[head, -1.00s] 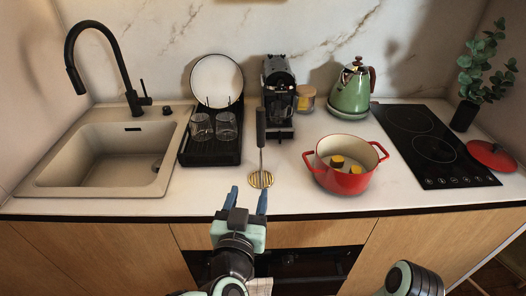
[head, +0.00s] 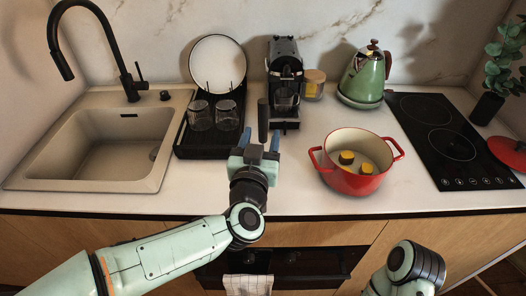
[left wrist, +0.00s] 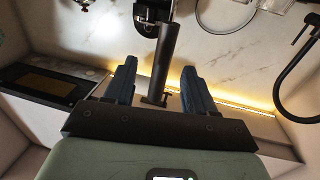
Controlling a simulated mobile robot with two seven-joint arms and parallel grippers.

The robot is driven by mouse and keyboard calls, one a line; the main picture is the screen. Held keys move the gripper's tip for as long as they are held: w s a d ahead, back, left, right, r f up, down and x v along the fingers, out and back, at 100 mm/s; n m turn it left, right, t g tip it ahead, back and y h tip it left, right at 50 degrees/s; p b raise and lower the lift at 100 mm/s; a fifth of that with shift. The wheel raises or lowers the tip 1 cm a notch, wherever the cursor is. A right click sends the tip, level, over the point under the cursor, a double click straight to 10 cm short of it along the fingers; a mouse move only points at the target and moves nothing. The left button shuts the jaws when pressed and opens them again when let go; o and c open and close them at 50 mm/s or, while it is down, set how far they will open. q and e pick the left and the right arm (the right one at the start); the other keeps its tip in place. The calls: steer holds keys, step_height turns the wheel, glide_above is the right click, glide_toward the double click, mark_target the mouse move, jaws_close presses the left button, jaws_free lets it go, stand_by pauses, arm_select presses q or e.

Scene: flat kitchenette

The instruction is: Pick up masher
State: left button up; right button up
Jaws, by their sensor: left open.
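The masher (head: 263,120) stands on the counter in front of the coffee machine. In the head view only its dark handle shows; its lower part is hidden behind my left gripper (head: 260,140). My left gripper is open, with its blue fingers at either side of the handle. In the left wrist view, the dark masher handle (left wrist: 165,60) shows between the two spread fingers of the left gripper (left wrist: 158,75), with a visible gap on each side. My right gripper is out of view; only part of the right arm shows at the lower right.
A red pot (head: 357,180) with yellow-topped items stands right of the masher. A black dish rack (head: 208,148) with glasses and a plate is to the left, beside the sink (head: 98,150). The coffee machine (head: 285,75) is behind. A green kettle (head: 362,80) and black hob (head: 450,145) are farther right.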

mark_target(262, 129)
arm_select(q)
steer(key=w, duration=0.5)
steer(key=shift+d+f, duration=0.1)
steer(key=shift+d, duration=0.15)
steer(key=c, duration=1)
